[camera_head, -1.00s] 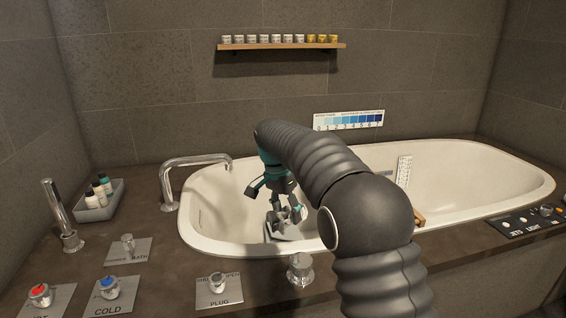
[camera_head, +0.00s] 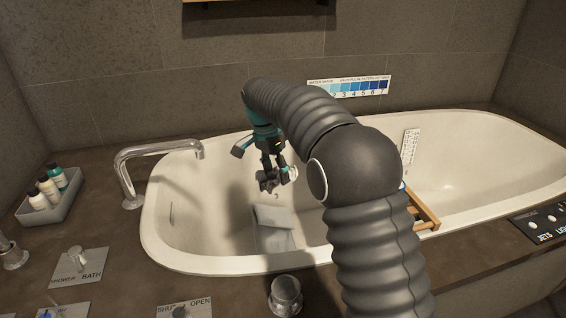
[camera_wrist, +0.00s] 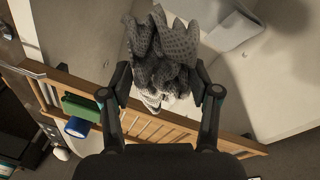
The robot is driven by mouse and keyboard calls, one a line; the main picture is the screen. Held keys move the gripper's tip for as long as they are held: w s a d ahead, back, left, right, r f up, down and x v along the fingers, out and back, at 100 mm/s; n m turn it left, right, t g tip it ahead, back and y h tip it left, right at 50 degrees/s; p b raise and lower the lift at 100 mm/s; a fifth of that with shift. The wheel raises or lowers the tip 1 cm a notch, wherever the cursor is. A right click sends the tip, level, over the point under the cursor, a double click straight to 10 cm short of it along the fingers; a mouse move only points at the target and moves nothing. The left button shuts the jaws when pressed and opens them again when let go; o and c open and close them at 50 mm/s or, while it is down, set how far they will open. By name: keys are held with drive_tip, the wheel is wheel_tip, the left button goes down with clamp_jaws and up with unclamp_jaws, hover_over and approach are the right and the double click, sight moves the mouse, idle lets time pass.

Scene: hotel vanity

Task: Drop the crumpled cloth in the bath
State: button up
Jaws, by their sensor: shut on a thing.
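My gripper (camera_head: 270,176) hangs over the left half of the white bath (camera_head: 160,240). In the wrist view, the grey textured cloth (camera_wrist: 163,48) bulges out between the two fingers of my gripper (camera_wrist: 167,88). In the head view a pale grey padded piece (camera_head: 275,217) lies in the bath below the cloth, with a visible gap between them. My arm hides part of the bath's middle.
A wooden rack (camera_head: 424,212) crosses the bath behind my arm; the wrist view shows the rack (camera_wrist: 150,125) with a green item (camera_wrist: 82,108) and a blue item (camera_wrist: 77,127). A chrome spout (camera_head: 150,155) reaches over the left rim. A bottle tray (camera_head: 52,212) stands left.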

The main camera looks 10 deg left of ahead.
wheel_tip(320, 180, down, 20)
drive_tip(key=b, duration=0.8)
drive_tip(key=shift+r, duration=0.15)
drive_tip(key=o, duration=1.1)
drive_tip(key=r, duration=0.4)
drive_tip(key=a+r, duration=0.1)
drive_tip(key=r, duration=0.3)
drive_tip(key=a+r, duration=0.1)
drive_tip(key=r, duration=0.2)
drive_tip(key=shift+r, duration=0.4)
